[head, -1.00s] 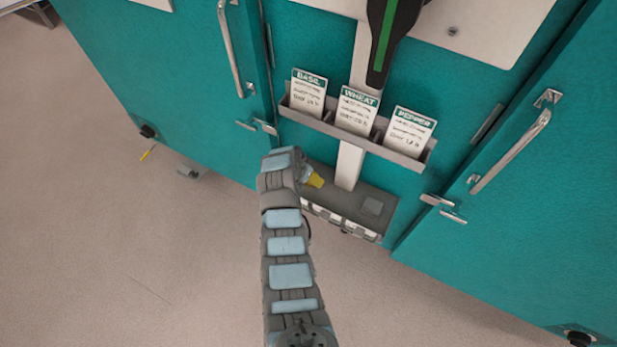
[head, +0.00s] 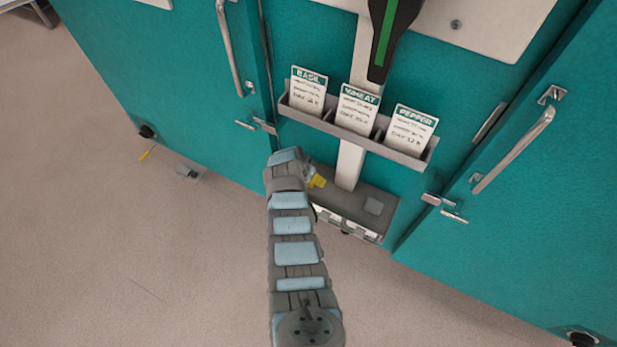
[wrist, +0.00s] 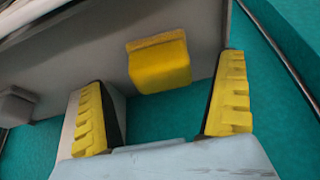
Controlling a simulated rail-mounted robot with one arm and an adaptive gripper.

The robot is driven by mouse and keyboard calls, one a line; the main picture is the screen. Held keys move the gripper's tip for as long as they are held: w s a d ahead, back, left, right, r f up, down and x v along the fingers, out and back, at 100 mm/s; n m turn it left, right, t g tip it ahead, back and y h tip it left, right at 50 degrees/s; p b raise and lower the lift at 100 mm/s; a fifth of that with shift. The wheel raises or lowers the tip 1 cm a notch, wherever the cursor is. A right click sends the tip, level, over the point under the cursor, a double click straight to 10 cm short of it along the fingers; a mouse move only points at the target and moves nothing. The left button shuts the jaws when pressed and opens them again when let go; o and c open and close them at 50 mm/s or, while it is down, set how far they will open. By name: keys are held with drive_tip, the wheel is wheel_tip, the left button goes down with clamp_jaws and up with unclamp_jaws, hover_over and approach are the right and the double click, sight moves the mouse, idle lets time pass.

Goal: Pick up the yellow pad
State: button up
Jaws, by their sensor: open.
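The yellow pad (wrist: 160,65) is a small block with rounded corners on the grey shelf. It shows in the wrist view at upper middle, ahead of my gripper. My gripper (wrist: 164,88) is open, with one yellow ridged finger on either side of the view and nothing between them. The pad lies beyond the gap, nearer the right finger. In the head view, a small yellow patch (head: 317,181) shows beside the end of my arm and seems to be the pad, partly hidden. My fingers cannot be made out clearly there.
A grey square block (head: 373,205) sits on the grey shelf (head: 345,203), right of the post. Teal doors with metal handles (head: 515,150) stand on both sides. The floor in front is clear.

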drive_tip(key=shift+b+x, duration=0.55)
drive_tip(key=shift+x, duration=0.4)
drive_tip(key=shift+w+f+b, duration=0.15)
drive_tip(key=shift+f+b, duration=0.15)
drive_tip(key=shift+f, duration=0.15)
drive_tip(key=shift+w+f, duration=0.1)
drive_tip(key=shift+w, duration=0.05)
drive_tip(key=c, duration=1.4)
